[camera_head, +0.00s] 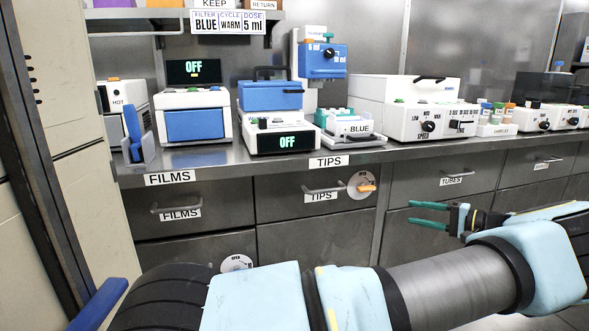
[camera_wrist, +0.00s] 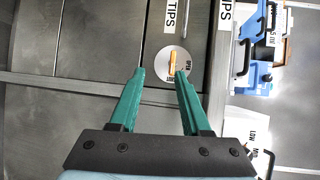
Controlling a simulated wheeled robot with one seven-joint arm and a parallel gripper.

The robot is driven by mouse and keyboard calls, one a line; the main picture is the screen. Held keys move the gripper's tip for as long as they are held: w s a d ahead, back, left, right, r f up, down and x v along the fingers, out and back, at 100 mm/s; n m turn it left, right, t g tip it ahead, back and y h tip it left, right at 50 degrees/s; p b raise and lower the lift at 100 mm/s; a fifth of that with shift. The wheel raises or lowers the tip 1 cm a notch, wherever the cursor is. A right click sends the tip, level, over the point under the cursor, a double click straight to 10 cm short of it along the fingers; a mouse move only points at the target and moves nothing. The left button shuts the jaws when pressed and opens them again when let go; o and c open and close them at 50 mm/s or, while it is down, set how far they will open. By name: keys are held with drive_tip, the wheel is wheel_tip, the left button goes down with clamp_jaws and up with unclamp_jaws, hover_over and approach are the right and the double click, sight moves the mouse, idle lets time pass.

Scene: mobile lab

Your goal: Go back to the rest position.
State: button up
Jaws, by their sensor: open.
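My gripper (camera_head: 430,212) is in front of the drawers below the bench, its two green fingers pointing left and apart, with nothing between them. In the wrist view my gripper (camera_wrist: 158,75) is also open and empty. Beyond its fingertips is a round white dial with an orange handle (camera_wrist: 172,66) on the cabinet front, and the dial also shows in the head view (camera_head: 362,186). The gripper appears apart from the cabinet and the bench.
The steel bench (camera_head: 205,157) carries several devices, including a blue-lidded machine (camera_head: 271,97) reading OFF, another white and blue machine (camera_head: 194,120), and a dosing stand (camera_head: 324,62). The FILMS drawer (camera_head: 190,222) and TIPS drawer (camera_head: 290,190) look shut. A tall cabinet (camera_head: 80,120) stands left.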

drive_tip(key=w+a+f+n+g+h, duration=0.1)
drive_tip(key=w+a+n+g, duration=0.2)
drive_tip(key=a, duration=0.7)
drive_tip(key=w+a+f+g+h, duration=0.15)
drive_tip(key=a+g, duration=0.35)
drive_tip(key=a, duration=0.6)
drive_tip(key=s+a+r+n+g+h, duration=0.1)
drive_tip(key=s+a+g+h, duration=0.15)
drive_tip(key=a, duration=0.35)
drive_tip(key=s+a+n+g+h, duration=0.1)
drive_tip(key=s+a+h, duration=0.1)
drive_tip(key=s+a, duration=0.3)
drive_tip(key=s+a+r+n+t+h, duration=0.1)
drive_tip(key=s+a+r+h, duration=0.25)
drive_tip(key=s, duration=0.35)
drive_tip(key=s+a+r+n+t+h, duration=0.1)
drive_tip(key=s+a+r+n+h, duration=0.1)
drive_tip(key=s+a, duration=0.45)
wheel_tip(320, 180, up, 23)
drive_tip(key=s+d+p, duration=0.1)
drive_tip(key=p, duration=2.2)
drive_tip(key=shift+d+r, duration=0.15)
drive_tip(key=shift+d, duration=0.1)
